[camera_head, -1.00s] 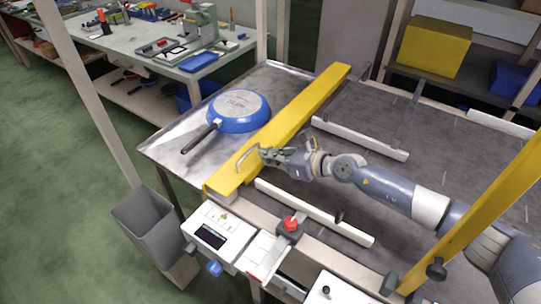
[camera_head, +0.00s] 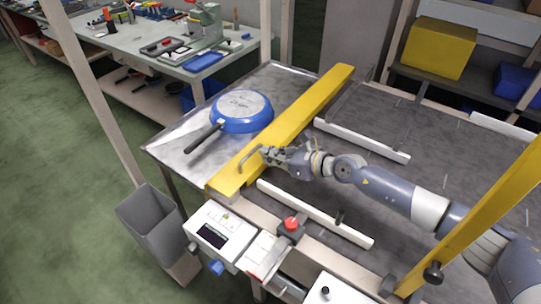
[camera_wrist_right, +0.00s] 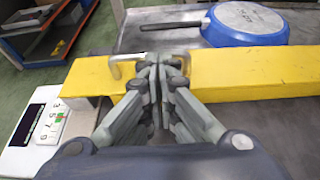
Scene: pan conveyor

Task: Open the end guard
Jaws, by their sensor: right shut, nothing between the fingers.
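The end guard is a long yellow bar (camera_head: 290,122) lying across the near end of the conveyor. It also shows in the right wrist view (camera_wrist_right: 250,75). A pale metal handle (camera_head: 247,158) stands on the guard near its front end; in the wrist view its left leg (camera_wrist_right: 113,68) shows, while the middle is hidden behind my fingers. My right gripper (camera_head: 267,153) is at the handle, over the guard. Its fingers are together in the wrist view (camera_wrist_right: 160,66), overlapping the handle; I cannot tell whether they touch it. My left gripper is not in view.
A blue pan (camera_head: 241,112) lies upside down on the metal end table (camera_head: 175,145), beyond the guard. A control box (camera_head: 218,236), a red button (camera_head: 291,224) and a grey bin (camera_head: 150,222) stand near the front. White rails (camera_head: 315,213) lie along the dark belt.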

